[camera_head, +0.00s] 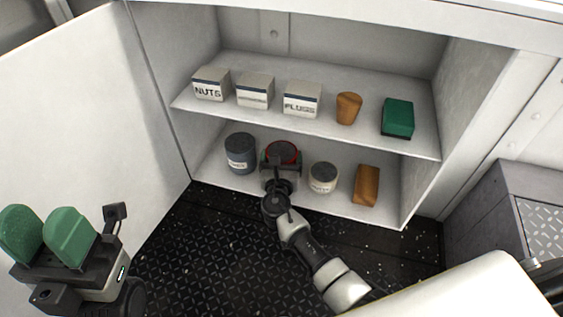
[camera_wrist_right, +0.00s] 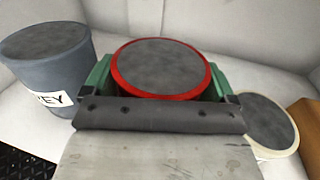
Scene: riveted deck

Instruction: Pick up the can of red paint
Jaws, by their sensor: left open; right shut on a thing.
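The can of red paint (camera_head: 283,148) stands on the lower shelf, mostly hidden behind my right gripper in the head view. In the right wrist view its grey lid with a red rim (camera_wrist_right: 160,68) shows between the green fingers. My right gripper (camera_head: 281,160) is shut on this can, with one finger on each side. The can looks upright; whether it touches the shelf I cannot tell. My left gripper (camera_head: 45,235) is open and empty at the lower left, away from the cabinet.
A grey can (camera_head: 240,153) stands left of the red can, and a cream can (camera_head: 323,178) close on its right. An orange-brown block (camera_head: 366,185) is further right. The upper shelf (camera_head: 365,135) above holds several boxes. The open door (camera_head: 85,100) is at left.

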